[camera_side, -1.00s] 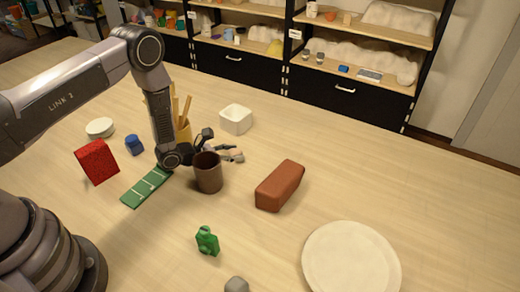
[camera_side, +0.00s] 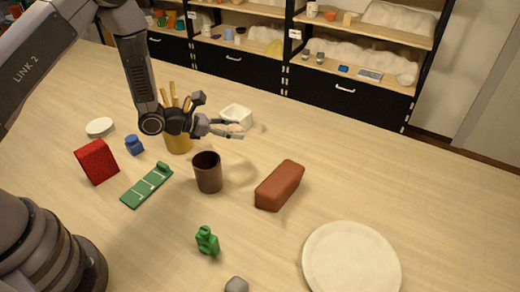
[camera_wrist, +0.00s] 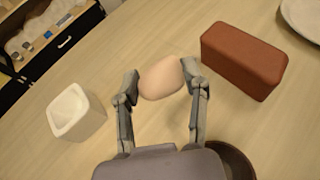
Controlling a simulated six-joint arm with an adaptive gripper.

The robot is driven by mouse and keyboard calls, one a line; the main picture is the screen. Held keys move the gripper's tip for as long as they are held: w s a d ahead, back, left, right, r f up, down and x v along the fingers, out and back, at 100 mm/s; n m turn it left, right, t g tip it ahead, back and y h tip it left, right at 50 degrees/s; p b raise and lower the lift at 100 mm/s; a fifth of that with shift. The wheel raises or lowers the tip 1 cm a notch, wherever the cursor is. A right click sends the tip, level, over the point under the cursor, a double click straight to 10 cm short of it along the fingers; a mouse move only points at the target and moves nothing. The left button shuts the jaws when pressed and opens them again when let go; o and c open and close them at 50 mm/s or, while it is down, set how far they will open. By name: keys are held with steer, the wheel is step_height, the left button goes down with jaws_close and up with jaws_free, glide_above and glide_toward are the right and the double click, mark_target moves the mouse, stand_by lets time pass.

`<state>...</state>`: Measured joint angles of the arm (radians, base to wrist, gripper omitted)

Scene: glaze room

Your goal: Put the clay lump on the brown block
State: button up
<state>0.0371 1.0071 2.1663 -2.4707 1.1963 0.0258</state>
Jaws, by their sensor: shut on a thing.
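The clay lump (camera_wrist: 162,79) is a pale, rounded piece held between the two fingers of my gripper (camera_wrist: 161,82) in the wrist view. In the side view my gripper (camera_side: 236,131) is raised above the table beyond the brown cup, with the lump (camera_side: 234,127) partly hidden between its fingers. The brown block (camera_side: 280,185) is a reddish-brown brick lying on the table, to the right of and nearer than my gripper. In the wrist view the block (camera_wrist: 243,60) is right of the lump, apart from it, with its top bare.
A brown cup (camera_side: 208,173) stands between my gripper and the near table. A white square bowl (camera_side: 237,114) is behind my gripper, and a yellow pot (camera_side: 178,143) with sticks stands left. A green figure (camera_side: 207,241) and a pale round plate (camera_side: 350,262) are nearer. Table right of the block is clear.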

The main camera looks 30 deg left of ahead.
steer(key=s+d+r+m+g+h, duration=0.2)
steer(key=s+d+r+m+g, duration=0.1)
steer(key=s, duration=0.3)
steer(key=s+d+r+m+g+h, duration=0.2)
steer(key=s+d+r+m, duration=0.15)
steer(key=s, duration=0.35)
glide_above(279, 177)
steer(key=s, duration=0.1)
steer(key=shift+n+g, duration=0.3)
steer(key=shift+n, duration=0.05)
steer(key=f, duration=0.8)
steer(key=shift+a, duration=0.2)
steer(key=shift+w+d+f, duration=0.25)
steer(key=shift+w+f, duration=0.15)
steer(key=shift+f, duration=1.7)
steer(key=shift+f, duration=0.1)
steer(key=o, duration=1.1)
steer(key=shift+o, duration=0.2)
